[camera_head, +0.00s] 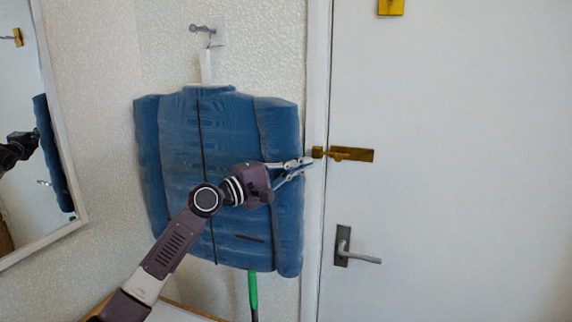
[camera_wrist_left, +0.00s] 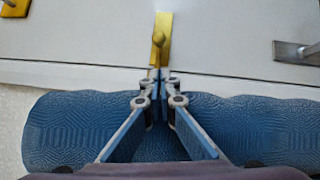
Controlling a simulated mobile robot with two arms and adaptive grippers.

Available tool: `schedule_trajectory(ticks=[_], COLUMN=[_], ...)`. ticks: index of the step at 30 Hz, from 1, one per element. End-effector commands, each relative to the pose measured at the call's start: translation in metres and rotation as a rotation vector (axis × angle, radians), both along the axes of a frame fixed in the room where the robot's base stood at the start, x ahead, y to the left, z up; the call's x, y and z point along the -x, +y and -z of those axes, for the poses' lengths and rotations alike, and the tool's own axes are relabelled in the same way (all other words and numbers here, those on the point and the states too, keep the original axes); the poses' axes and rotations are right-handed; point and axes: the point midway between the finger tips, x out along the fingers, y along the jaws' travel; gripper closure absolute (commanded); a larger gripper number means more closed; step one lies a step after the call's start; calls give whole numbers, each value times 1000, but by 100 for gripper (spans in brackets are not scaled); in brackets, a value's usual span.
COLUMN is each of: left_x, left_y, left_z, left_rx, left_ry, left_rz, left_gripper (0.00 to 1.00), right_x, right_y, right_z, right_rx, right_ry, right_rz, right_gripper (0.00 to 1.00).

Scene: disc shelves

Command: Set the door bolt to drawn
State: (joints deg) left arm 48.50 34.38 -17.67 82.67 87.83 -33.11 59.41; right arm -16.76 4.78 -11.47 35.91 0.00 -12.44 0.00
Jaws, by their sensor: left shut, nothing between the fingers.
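The brass door bolt (camera_head: 352,154) is mounted flat on the white door (camera_head: 450,220) near its left edge. Its small knob sits towards the plate's left end, and a brass keeper (camera_head: 318,153) is on the frame beside it. The bar appears to reach the keeper, though the join is small. In the left wrist view the bolt (camera_wrist_left: 163,28) with its round knob lies straight ahead. My left gripper (camera_head: 307,161) is shut and empty, its tips just left of the keeper. In the left wrist view its tips (camera_wrist_left: 160,74) meet near the keeper, partly hiding it; contact is unclear. My right gripper is out of view.
A blue padded jacket (camera_head: 175,150) hangs from a hook (camera_head: 203,29) behind my left arm. A grey door handle (camera_head: 360,257) sits below the bolt. A brass fitting (camera_head: 390,7) is higher up. A mirror (camera_head: 25,200) hangs left. The door's right side is clear.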

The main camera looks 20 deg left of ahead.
Motion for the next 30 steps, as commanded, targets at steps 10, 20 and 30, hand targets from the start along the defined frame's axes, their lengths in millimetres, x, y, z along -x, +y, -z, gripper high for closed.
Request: schedule_trajectory(ticks=[10, 20, 30], left_x=[-17, -18, -19], left_y=[-40, -47, -39], left_z=[-8, -6, -4], left_rx=[-2, -1, -2], left_ry=[1, 0, 2], left_rz=[0, -1, -3], left_gripper=[100, 100, 100], right_x=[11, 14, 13], right_y=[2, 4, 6], right_z=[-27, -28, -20], right_rx=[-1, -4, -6], right_ry=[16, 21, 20], right_rz=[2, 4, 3], right_gripper=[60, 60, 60])
